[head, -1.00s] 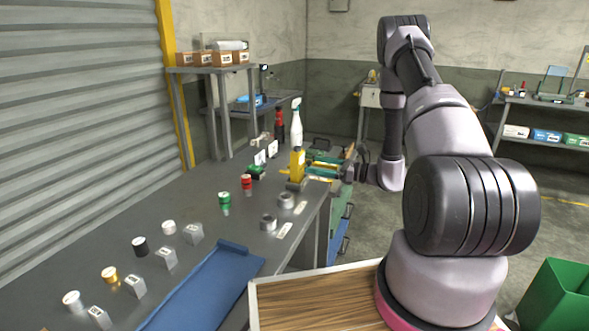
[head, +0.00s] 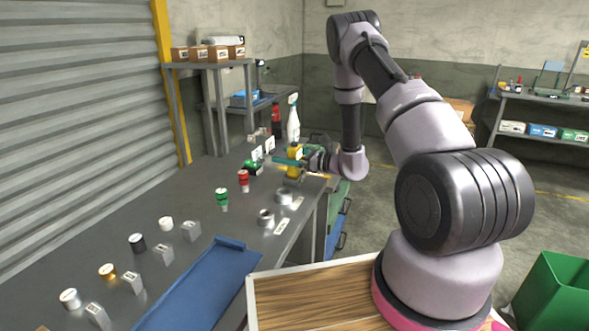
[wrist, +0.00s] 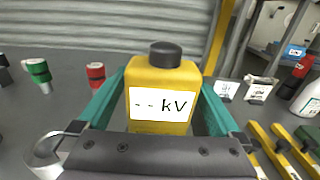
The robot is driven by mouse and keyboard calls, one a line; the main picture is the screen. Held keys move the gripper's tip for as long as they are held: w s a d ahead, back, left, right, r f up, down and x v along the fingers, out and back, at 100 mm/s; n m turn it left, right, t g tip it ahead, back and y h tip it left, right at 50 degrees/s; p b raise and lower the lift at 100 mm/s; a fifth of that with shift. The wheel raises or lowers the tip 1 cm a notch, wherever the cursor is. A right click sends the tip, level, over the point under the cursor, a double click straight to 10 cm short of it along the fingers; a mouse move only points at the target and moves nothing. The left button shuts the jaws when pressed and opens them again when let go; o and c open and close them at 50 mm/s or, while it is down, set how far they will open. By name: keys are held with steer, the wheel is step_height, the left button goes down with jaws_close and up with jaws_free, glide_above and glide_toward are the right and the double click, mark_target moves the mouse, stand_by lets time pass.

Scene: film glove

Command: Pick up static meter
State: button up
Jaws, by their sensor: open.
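The static meter (wrist: 161,88) is a yellow block with a dark cap and a white label reading "-- kV". It stands upright on the grey workbench (head: 150,225). In the head view the meter (head: 294,171) is partly covered by my gripper (head: 288,161). In the wrist view my gripper (wrist: 163,98) has its teal fingers open, one on each side of the meter. I cannot tell whether either finger touches it. The meter's lower part is hidden behind the dark gripper body.
Red (head: 243,181) and green (head: 222,199) cylinders stand left of the meter. Metal rings (head: 284,197) lie in front of it. A white spray bottle (head: 293,122) and a red bottle (head: 276,120) stand behind. A blue tray (head: 205,287) lies at the bench's near side.

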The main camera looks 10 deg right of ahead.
steer(key=shift+c, duration=0.3)
steer(key=c, duration=1.5)
